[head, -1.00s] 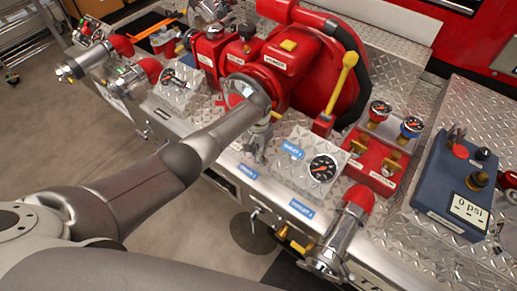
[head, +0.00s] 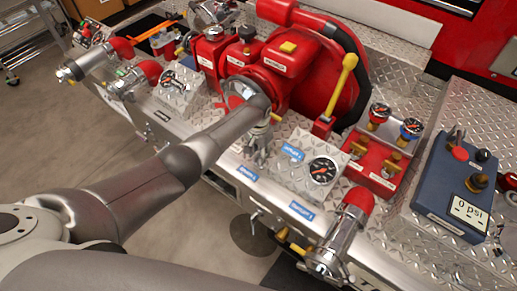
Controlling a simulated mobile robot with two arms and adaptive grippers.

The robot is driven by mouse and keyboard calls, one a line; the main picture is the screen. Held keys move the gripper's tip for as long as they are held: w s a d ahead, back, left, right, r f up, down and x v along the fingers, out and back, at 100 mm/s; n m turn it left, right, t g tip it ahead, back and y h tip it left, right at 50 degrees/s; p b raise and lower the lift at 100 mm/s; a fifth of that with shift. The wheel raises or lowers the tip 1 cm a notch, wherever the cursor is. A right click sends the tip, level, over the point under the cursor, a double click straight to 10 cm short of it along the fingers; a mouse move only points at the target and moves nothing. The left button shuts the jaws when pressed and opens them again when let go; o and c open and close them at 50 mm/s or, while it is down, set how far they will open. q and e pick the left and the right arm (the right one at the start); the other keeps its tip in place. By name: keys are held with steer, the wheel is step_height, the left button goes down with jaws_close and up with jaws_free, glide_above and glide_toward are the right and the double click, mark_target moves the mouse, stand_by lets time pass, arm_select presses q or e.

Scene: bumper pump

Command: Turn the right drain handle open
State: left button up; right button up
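My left gripper (head: 257,152) seems to be the small grey shape below the wrist, over the panel edge. Its fingers are too small and partly covered to tell open from shut. At the right, a chrome outlet with a red cap (head: 345,225) sticks out of the panel front. Yellow handle parts (head: 297,248) show below and left of it, apart from my gripper. I cannot tell which is the drain handle. My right gripper is not in view.
A pressure gauge (head: 322,170) sits on a diamond-plate box near the outlet. A red block with two gauges (head: 375,165) and a blue box reading 0 psi (head: 445,185) stand further right. A yellow lever (head: 342,85) rises behind. Floor in front looks clear.

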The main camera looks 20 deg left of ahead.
arm_select(q)
step_height(320, 180, up, 12)
stand_by(0.6)
